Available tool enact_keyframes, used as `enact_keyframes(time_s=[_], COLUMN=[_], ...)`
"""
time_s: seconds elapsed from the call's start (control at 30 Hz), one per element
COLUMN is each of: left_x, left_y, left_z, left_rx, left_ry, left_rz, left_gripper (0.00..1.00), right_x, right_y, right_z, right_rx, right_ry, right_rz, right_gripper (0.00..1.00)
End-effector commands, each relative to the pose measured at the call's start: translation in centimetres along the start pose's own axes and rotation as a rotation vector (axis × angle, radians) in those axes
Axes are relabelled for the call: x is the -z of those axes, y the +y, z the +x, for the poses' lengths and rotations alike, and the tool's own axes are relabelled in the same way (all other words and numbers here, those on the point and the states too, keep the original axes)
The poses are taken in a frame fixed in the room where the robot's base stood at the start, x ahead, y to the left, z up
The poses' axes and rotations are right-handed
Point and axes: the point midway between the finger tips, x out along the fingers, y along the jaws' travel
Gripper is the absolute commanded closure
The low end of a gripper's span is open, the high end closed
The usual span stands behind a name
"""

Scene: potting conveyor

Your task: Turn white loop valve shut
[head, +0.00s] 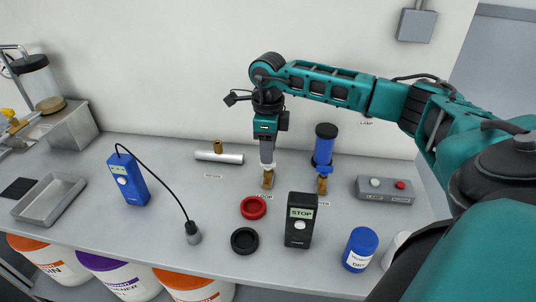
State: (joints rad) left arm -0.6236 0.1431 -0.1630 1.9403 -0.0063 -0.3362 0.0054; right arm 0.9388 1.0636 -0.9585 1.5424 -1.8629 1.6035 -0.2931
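The white loop valve has a brass body (268,180) standing on the bench, with a small white handle (270,168) on top. A partly hidden label at its foot ends in "OP". My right gripper (268,162) points straight down from above, its fingertips at the white handle and covering part of it. I see the fingers edge-on, so I cannot tell whether they are open or shut on the handle. The handle's turn angle is hard to make out. My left gripper is not in view.
A silver pipe (218,157) lies left.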

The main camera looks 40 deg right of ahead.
Motion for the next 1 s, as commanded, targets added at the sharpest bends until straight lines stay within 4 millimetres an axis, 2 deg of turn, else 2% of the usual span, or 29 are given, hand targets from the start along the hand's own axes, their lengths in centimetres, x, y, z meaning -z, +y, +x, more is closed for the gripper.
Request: enact_keyframes(time_s=[0.03, 0.2, 0.4, 0.6, 1.0], left_x=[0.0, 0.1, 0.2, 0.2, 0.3], left_y=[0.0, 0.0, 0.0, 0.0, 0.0], left_z=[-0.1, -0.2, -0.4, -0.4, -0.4], left_rx=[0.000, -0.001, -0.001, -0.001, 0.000], left_ry=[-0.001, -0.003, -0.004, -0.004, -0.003], left_rz=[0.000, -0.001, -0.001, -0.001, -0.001], left_gripper=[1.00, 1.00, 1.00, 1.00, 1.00], right_x=[-0.1, -0.1, -0.1, 0.0, 0.0], right_y=[-0.1, -0.1, -0.1, -0.1, 0.0], right_z=[-1.4, -5.3, -8.8, -10.2, -10.2], right_rx=[0.005, 0.004, 0.003, 0.002, 0.001], right_ry=[-0.005, -0.005, -0.004, -0.001, -0.001], right_rz=[0.001, 0.001, 0.001, 0.001, 0.001], right_gripper=[0.63, 0.63, 0.63, 0.63, 0.63])
